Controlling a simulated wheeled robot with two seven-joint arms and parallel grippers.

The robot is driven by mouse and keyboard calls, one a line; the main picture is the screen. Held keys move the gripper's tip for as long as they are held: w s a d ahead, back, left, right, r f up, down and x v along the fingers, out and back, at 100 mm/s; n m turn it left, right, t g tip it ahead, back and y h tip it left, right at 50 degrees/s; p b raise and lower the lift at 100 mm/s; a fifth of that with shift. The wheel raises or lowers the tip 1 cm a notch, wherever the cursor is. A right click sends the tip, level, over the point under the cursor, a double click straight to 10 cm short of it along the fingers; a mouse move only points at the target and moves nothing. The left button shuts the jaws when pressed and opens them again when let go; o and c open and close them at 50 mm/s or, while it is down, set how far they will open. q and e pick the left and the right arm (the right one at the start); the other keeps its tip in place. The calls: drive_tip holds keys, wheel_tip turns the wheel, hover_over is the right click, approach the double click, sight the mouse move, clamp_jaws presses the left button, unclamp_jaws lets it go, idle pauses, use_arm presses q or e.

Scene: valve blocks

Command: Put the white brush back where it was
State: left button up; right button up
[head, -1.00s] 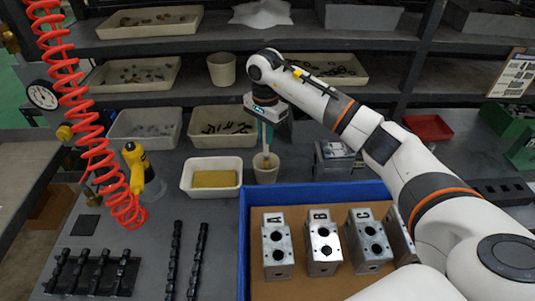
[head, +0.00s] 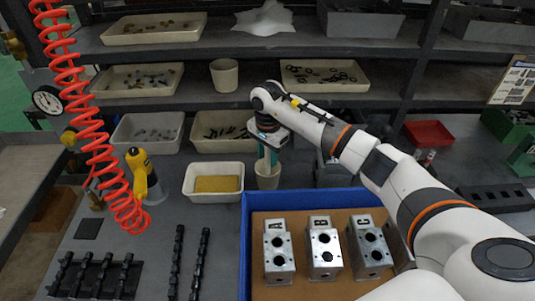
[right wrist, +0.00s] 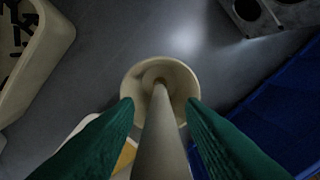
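The white brush stands in a cream cup (head: 267,178) on the bench, with its lower part inside. In the right wrist view its pale handle (right wrist: 161,140) runs down into the round cup (right wrist: 133,82). My right gripper (head: 268,160) is low over the cup, pointing down. Its green fingers (right wrist: 161,112) are on either side of the handle, with a small gap on each side, so it looks open around the brush. The bristles are not visible. My left gripper is not in view.
A white tray with a yellow sponge (head: 217,184) stands just left of the cup. A blue-walled box (head: 247,240) with metal valve blocks (head: 324,250) is close in front. Shelves with bins (head: 220,143) stand behind. A red coiled hose (head: 95,135) hangs at left.

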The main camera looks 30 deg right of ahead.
drive_tip(key=shift+r, duration=0.5)
wheel_tip(320, 180, up, 11)
drive_tip(key=shift+r+b, duration=0.2)
drive_tip(key=shift+b, duration=0.75)
